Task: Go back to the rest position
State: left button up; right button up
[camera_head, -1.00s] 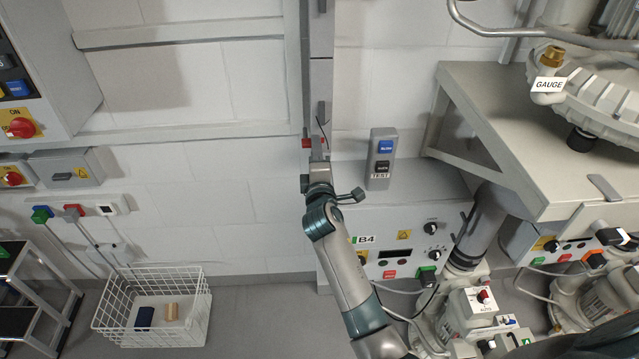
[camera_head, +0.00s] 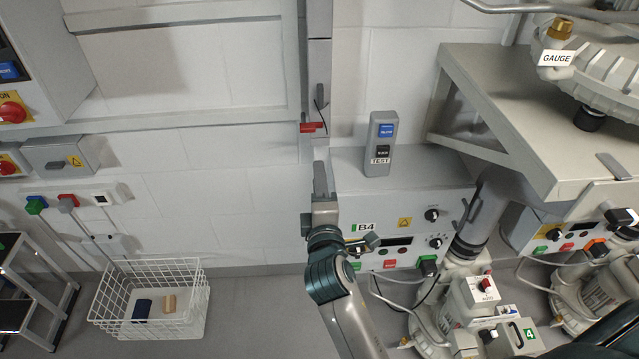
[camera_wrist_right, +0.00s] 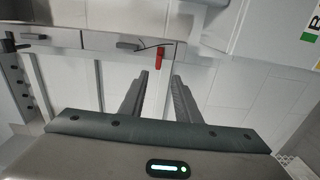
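My right gripper (camera_head: 319,165) is in the lower middle of the head view, in front of the grey B4 cabinet's left edge. It points up toward a red lever (camera_head: 312,127) on the grey vertical channel and is apart from it. In the right wrist view, the two fingers (camera_wrist_right: 160,76) stand apart with nothing between them. The red lever (camera_wrist_right: 159,57) shows just beyond the fingertips there. My left gripper is not in view.
The B4 cabinet (camera_head: 395,210), with a TEST button box (camera_head: 381,145) on it, stands right of the gripper. A grey bench (camera_head: 520,110) and pumps (camera_head: 480,300) are farther right. A white wire basket (camera_head: 195,300) sits on the floor at left. Open floor lies between basket and cabinet.

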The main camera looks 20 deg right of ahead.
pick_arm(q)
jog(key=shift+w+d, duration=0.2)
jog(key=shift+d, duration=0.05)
pick_arm(e)
jog(key=shift+s, duration=0.2)
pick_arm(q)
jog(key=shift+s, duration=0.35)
